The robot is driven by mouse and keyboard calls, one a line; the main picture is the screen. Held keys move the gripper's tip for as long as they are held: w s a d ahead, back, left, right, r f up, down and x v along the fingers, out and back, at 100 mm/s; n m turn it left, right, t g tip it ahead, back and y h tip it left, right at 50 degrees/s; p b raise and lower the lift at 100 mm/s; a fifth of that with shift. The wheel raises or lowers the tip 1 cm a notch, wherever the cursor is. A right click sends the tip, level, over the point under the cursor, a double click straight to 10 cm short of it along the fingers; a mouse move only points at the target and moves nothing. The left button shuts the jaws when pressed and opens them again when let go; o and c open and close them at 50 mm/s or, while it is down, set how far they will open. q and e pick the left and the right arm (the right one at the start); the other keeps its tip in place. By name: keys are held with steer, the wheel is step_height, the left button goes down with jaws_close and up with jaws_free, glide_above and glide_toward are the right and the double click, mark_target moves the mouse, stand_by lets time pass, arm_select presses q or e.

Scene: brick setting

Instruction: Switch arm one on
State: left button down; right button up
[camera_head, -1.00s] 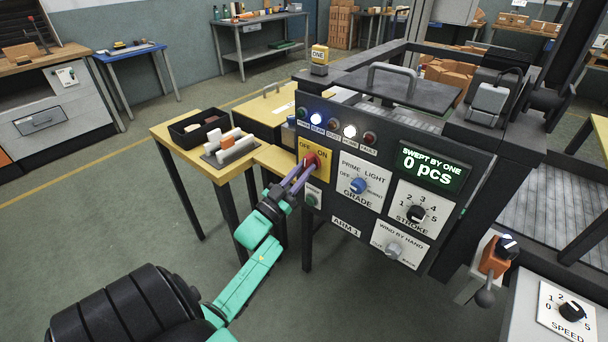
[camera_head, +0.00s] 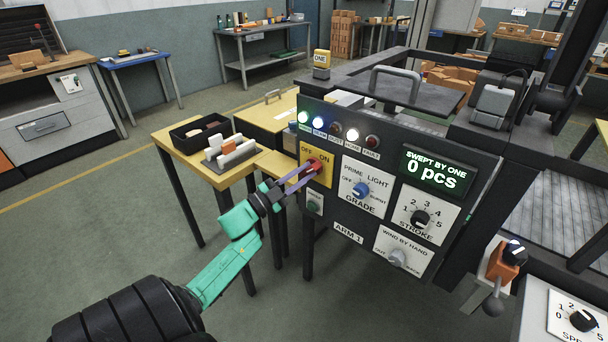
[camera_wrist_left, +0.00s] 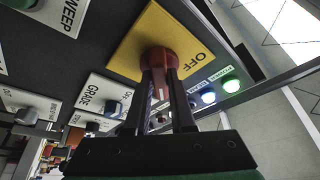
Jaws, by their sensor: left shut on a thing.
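The arm 1 panel (camera_head: 349,235) is dark and carries a yellow OFF/ON plate (camera_head: 325,177) with a red switch knob (camera_head: 314,165). My left gripper (camera_head: 306,174) is shut on this red knob, its two fingers reaching in from the lower left. In the left wrist view the fingers (camera_wrist_left: 167,85) close on the red knob (camera_wrist_left: 158,59) in front of the yellow plate (camera_wrist_left: 143,28). The fingers hide part of the knob, so its exact setting is hard to read. The first lamp (camera_head: 303,117) glows green. My right gripper is not in view.
Grade (camera_head: 361,190), stroke (camera_head: 420,218) and wind-by-hand (camera_head: 397,258) knobs share the panel. The display (camera_head: 435,171) reads 0 pcs. A yellow table (camera_head: 170,143) with a black bin and blocks stands left. An orange lever unit (camera_head: 505,258) is at right.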

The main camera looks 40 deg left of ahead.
arm_select(q)
steer(key=shift+f, duration=0.15)
steer(key=c, duration=0.8)
jaws_free()
steer(key=shift+o, duration=0.2)
steer(key=shift+s, duration=0.15)
steer(key=b+v, duration=0.1)
steer(key=v, duration=1.3)
steer(key=shift+s+b, duration=0.2)
steer(key=shift+b, duration=0.2)
steer(key=shift+a, duration=0.1)
